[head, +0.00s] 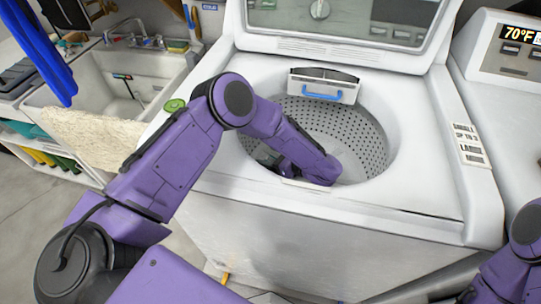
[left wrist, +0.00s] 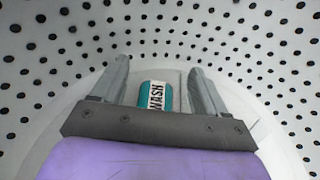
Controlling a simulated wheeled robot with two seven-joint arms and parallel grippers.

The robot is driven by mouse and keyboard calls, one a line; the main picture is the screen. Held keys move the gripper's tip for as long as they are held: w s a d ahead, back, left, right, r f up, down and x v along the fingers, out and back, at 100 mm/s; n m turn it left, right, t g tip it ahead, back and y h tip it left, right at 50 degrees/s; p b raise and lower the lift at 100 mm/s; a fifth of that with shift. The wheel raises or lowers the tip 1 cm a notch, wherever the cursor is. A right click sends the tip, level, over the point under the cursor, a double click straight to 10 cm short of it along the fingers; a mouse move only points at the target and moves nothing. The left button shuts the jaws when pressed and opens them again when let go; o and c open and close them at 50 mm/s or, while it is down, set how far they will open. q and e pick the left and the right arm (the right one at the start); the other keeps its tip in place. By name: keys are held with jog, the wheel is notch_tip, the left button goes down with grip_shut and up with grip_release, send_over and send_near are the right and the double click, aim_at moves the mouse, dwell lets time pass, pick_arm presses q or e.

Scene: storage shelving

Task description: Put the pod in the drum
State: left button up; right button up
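The pod (left wrist: 155,96), a small teal piece with a white label reading WASH, shows in the left wrist view between the fingers of my left gripper (left wrist: 158,68). The fingers are apart, with a gap on each side of the pod. The pod appears to lie on the pale floor of the drum; exact contact is hard to tell. The perforated drum (head: 352,128) of the open washer surrounds the gripper. In the head view my left arm reaches over the washer's front edge into the drum, and its fingers and the pod cannot be made out.
A dispenser tray with a blue handle (head: 322,92) hangs at the drum's back rim. A green round item (head: 174,105) is at the washer's left edge. A sink (head: 150,75) is at left, another machine (head: 505,90) at right.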

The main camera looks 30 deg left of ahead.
pick_arm(q)
jog(key=shift+r+p, duration=1.05)
jog(key=shift+s+d+f+b, duration=0.1)
jog(key=shift+d+f+b, duration=0.1)
jog(key=shift+d+b, duration=0.6)
jog(key=v, duration=0.5)
jog(key=shift+b, duration=0.35)
jog(key=shift+d+r, duration=0.2)
jog(key=shift+d, duration=0.1)
jog(key=shift+s, duration=0.1)
jog(key=shift+r, duration=0.1)
